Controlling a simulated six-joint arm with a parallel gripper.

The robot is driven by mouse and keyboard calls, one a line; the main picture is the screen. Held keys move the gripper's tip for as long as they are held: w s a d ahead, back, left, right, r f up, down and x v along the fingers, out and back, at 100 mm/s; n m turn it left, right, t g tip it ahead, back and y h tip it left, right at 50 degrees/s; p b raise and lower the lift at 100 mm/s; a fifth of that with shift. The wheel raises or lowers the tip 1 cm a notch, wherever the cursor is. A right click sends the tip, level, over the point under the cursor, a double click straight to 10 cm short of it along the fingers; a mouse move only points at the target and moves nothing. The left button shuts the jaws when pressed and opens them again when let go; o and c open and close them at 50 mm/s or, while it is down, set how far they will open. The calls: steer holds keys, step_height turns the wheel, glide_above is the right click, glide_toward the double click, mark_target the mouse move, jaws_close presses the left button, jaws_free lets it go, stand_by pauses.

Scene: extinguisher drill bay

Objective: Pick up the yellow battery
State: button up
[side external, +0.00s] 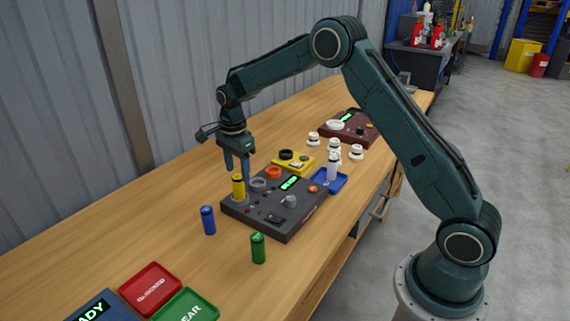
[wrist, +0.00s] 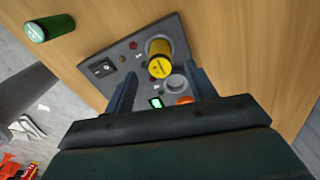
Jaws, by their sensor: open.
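The yellow battery (side external: 238,186) stands upright at the left corner of the dark grey panel (side external: 275,226). My gripper (side external: 237,171) is open and points down right at the battery's top in the side view. In the wrist view the yellow battery (wrist: 160,58) lies ahead of and between the lines of the two fingers (wrist: 160,80), closer to the right one. I cannot tell whether a finger touches it. The battery's base is partly hidden by its own body in the wrist view.
A blue battery (side external: 208,220) and a green battery (side external: 258,248) stand on the table in front of the panel. Red (side external: 151,283) and green (side external: 187,307) trays lie at the near left. A yellow plate (side external: 293,162) and a blue tray (side external: 343,179) sit behind the panel.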

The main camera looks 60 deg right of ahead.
mark_target(238, 176)
steer(key=shift+f, duration=0.2)
steer(key=shift+a+f, duration=0.1)
steer(key=shift+f, duration=2.4)
steer(key=c, duration=1.2)
steer(key=shift+o, duration=0.2)
step_height(238, 176, up, 20)
